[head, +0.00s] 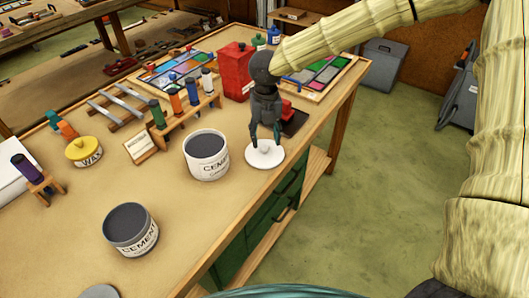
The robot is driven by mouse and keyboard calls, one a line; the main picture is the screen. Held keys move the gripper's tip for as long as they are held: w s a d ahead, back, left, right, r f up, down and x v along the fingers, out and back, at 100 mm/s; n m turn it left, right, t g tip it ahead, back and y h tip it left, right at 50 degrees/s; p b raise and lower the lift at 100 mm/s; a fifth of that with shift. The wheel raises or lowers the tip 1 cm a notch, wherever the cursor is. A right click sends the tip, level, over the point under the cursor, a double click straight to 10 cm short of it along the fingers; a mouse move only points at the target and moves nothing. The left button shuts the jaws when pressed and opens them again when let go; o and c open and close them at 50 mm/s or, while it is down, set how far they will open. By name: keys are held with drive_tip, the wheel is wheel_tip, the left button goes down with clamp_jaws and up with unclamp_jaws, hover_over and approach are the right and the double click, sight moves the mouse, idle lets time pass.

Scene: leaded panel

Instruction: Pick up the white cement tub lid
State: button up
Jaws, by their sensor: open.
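The white cement tub lid (264,157) is a flat white disc with a raised knob. It lies on the workbench (160,245) close to the bench's right edge. My gripper (264,138) is open and points down above the lid, with its fingertips around or just above the knob. I cannot tell whether the fingers touch it. One open cement tub (208,168) stands just left of the lid, with dark grey contents. A second open cement tub (132,240) stands nearer the front left.
A yellow wax tin (84,152), a rack of several coloured bottles (183,112) and a red can (237,72) stand further back. A dark block (293,122) lies behind the lid. Bare bench surrounds the front tub. A grey disc (100,291) shows at the bottom edge.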

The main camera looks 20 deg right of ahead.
sight(265, 146)
drive_tip(key=shift+a+f+p, duration=0.1)
drive_tip(key=shift+f+p, duration=0.45)
drive_tip(key=shift+f, duration=1.85)
clamp_jaws()
